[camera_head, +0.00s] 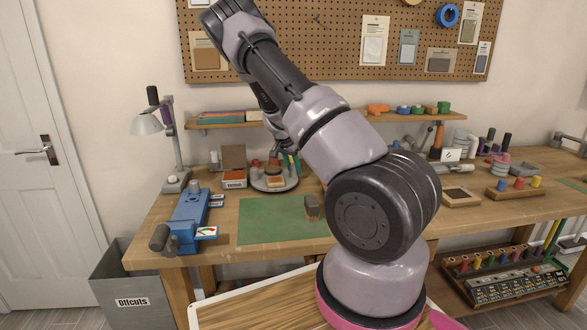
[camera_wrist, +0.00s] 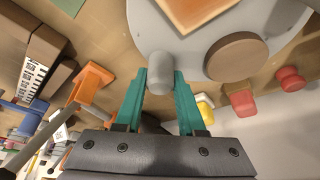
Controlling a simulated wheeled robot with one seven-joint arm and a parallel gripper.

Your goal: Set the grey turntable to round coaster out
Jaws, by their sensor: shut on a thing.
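The grey turntable (camera_head: 286,186) stands on the bench, left of centre at the back; its grey disc (camera_wrist: 150,28) fills the top of the wrist view. A grey rounded peg (camera_wrist: 154,66) sits at its rim. My gripper (camera_wrist: 159,78) has its teal fingers closed on either side of this peg. In the head view my gripper (camera_head: 290,163) is small and partly hidden by my arm. A round brown coaster (camera_wrist: 236,56) lies on the disc right of the peg. A square orange-brown coaster (camera_wrist: 198,10) lies further across; it shows at the front in the head view (camera_head: 275,182).
Red knobbed pieces (camera_wrist: 240,101) stand near the disc in the wrist view. An orange tool (camera_wrist: 95,80) lies left of my fingers. A small box (camera_head: 234,179) stands left of the turntable. A green mat (camera_head: 270,222) lies in front, with a small block (camera_head: 312,207) on it.

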